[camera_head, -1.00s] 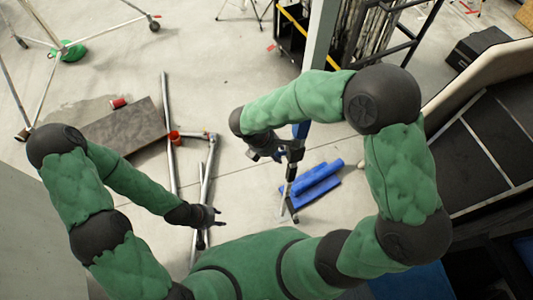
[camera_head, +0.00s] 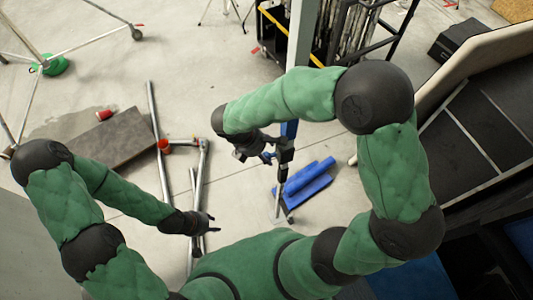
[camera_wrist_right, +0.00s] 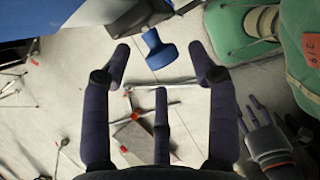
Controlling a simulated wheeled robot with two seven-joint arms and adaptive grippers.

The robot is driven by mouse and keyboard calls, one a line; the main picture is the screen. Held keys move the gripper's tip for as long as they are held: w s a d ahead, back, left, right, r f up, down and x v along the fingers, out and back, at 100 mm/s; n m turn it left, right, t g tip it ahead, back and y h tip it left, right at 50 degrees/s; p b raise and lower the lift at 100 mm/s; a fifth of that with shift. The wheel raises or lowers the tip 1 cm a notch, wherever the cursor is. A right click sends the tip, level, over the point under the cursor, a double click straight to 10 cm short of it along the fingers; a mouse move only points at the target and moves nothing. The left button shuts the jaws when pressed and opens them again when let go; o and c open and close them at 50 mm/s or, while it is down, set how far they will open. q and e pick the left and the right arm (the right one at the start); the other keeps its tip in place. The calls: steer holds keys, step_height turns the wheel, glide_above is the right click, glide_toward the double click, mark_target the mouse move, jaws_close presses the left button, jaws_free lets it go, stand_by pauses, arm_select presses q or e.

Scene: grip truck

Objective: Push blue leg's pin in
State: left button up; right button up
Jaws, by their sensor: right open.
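The blue leg (camera_head: 289,130) stands upright in the head view, with a dark joint below its blue part. A blue pin with a wide round head (camera_wrist_right: 160,55) shows in the right wrist view, just beyond and between my right fingertips. My right gripper (camera_wrist_right: 158,62) is open and empty, its fingers spread around the line to the pin without visible contact. In the head view my right gripper (camera_head: 258,150) is beside the leg, partly hidden by my wrist. My left gripper (camera_head: 210,223) hangs low to the left, fingers spread, apart from the leg.
A blue flat piece with a tube (camera_head: 306,184) lies on the floor right of the leg. Metal pipes (camera_head: 156,130) and a dark board (camera_head: 112,143) lie to the left. A loaded cart (camera_head: 335,35) stands behind. A dark panelled structure (camera_head: 480,130) is at right.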

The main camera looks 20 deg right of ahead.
steer(key=v, duration=0.8)
steer(key=shift+a+r, duration=0.15)
steer(key=shift+r, duration=0.25)
